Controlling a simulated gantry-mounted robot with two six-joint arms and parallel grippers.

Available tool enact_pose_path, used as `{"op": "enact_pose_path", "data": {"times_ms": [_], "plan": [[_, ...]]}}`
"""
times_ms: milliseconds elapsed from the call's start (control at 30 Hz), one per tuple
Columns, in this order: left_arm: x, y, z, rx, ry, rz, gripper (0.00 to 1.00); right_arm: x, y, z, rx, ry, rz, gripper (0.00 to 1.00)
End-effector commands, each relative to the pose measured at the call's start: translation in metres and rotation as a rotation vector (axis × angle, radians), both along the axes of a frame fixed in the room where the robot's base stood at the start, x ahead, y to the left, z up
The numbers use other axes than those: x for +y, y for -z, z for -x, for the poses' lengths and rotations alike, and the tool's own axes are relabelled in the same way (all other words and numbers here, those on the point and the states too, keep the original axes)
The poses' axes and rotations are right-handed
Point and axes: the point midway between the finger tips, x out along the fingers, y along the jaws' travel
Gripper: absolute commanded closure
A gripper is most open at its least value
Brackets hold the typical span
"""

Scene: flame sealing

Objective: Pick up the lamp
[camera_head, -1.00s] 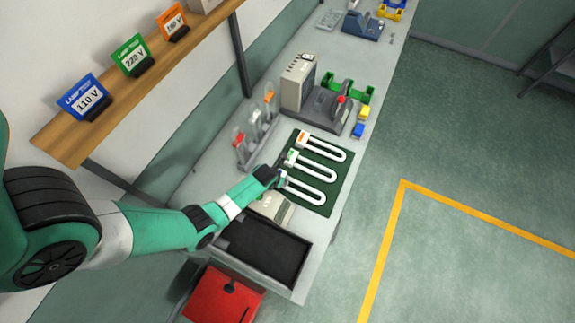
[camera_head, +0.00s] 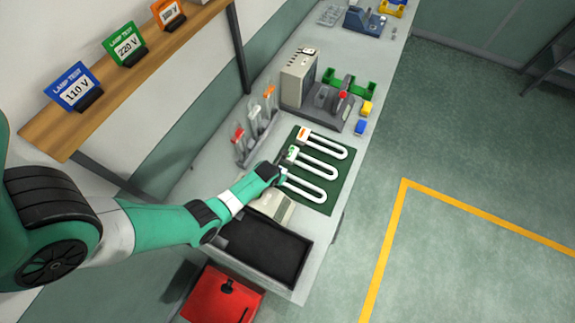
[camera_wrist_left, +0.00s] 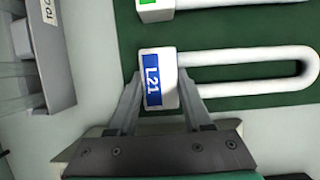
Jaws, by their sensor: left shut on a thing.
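Three white U-shaped lamps lie side by side on a dark green mat (camera_head: 341,192). The nearest lamp (camera_head: 314,190) has a white base with a blue label reading L21, seen in the left wrist view (camera_wrist_left: 235,55). The middle lamp (camera_head: 318,168) has a green label and the far lamp (camera_head: 327,144) an orange one. My left gripper (camera_head: 281,176) is at the base end of the nearest lamp. In the left wrist view its fingers (camera_wrist_left: 158,88) are shut on that base, one on each side. The lamp appears at mat level; I cannot tell whether it is lifted. My right gripper is not in view.
A dark tray (camera_head: 301,270) and a beige device (camera_head: 272,204) sit nearest on the bench. Clear holders with coloured tabs (camera_head: 255,125) stand behind the mat. A grey machine (camera_head: 300,78) stands beyond. A shelf (camera_head: 125,82) with voltage signs runs along the wall.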

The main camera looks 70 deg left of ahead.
Motion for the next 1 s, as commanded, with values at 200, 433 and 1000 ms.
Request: {"op": "enact_pose_path", "data": {"times_ms": [200,433,1000], "plan": [[0.000,-0.002,0.000,-0.001,0.000,-0.001,1.00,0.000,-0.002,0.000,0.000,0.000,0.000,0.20],[0.000,-0.037,0.000,-0.002,0.000,0.000,1.00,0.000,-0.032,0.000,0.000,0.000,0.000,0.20],[-0.001,-0.100,0.000,0.000,0.001,0.000,1.00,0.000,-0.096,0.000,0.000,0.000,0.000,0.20]]}}
